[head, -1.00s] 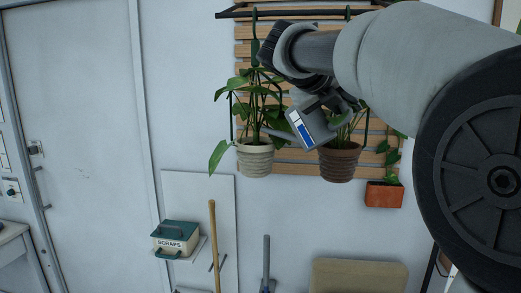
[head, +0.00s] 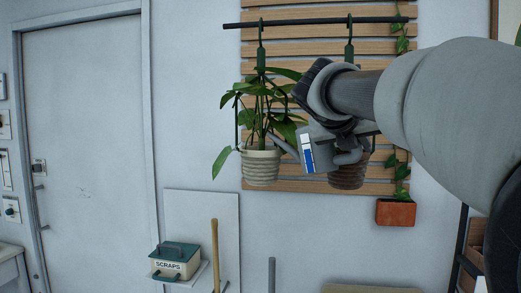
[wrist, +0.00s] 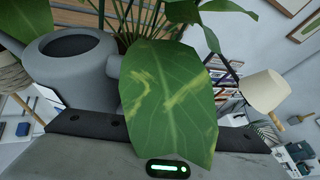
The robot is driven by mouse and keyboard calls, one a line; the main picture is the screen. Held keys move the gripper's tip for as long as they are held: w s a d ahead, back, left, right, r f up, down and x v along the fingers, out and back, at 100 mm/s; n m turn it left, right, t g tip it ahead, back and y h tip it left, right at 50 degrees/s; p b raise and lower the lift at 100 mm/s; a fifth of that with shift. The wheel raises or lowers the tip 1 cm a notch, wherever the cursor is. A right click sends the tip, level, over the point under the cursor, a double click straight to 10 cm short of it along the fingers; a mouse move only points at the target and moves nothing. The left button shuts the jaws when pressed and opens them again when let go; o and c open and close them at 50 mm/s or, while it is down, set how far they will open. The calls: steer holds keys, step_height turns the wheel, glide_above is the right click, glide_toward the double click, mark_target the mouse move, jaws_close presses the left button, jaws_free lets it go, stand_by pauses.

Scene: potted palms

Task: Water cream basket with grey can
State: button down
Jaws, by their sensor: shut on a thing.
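The grey can (head: 322,152) hangs in front of the slatted wall rack, with a blue-and-white label on its side. My gripper (head: 343,130) is shut on it. The can's spout points left and up, close to the rim of the cream basket (head: 261,169); whether they touch I cannot tell. The cream basket hangs upright with a leafy plant (head: 262,105). In the wrist view the can's round opening shows on its grey body (wrist: 72,75). No water is visible.
A brown basket (head: 347,178) hangs behind and right of the can, partly hidden. A terracotta planter (head: 395,212) with a vine is lower right. A black rail (head: 300,22) holds the hangers. A scraps box (head: 174,262) stands lower left. The wall left of the cream basket is clear.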

step_height(320, 180, up, 4)
steer(key=p, duration=0.3)
steer(key=shift+f+p, duration=0.2)
steer(key=shift+p, duration=0.1)
steer(key=shift+s+a, duration=0.1)
